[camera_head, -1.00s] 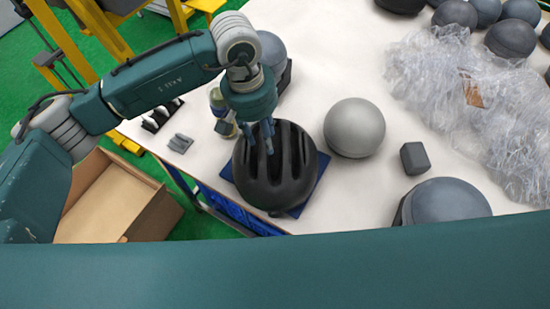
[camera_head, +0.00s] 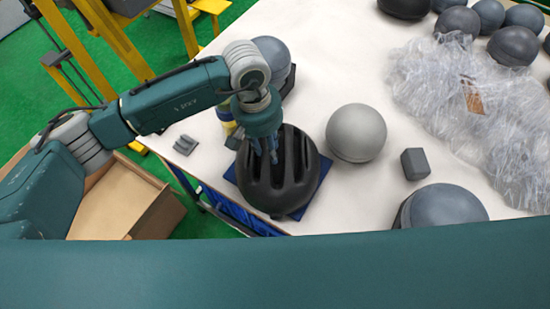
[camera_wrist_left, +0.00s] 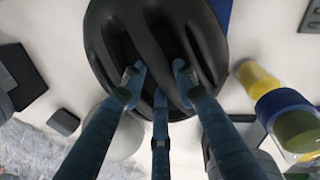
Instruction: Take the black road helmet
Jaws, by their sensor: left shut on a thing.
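The black road helmet (camera_head: 277,178) sits on a dark blue mat (camera_head: 318,183) near the left edge of the white table. Its vent slots face up, and it fills the upper middle of the left wrist view (camera_wrist_left: 150,28). My left gripper (camera_head: 266,152) points down onto the top of the helmet. In the left wrist view, the fingers of my left gripper (camera_wrist_left: 158,95) reach into the vents and are shut on the helmet. The helmet still appears to be at the mat. My right gripper is not in view.
A light grey ball-shaped form (camera_head: 356,132) stands close right of the helmet. A small dark block (camera_head: 415,164), a grey dome (camera_head: 443,205) and crumpled clear plastic (camera_head: 480,90) lie further right. An open cardboard box (camera_head: 128,198) stands left, below the table.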

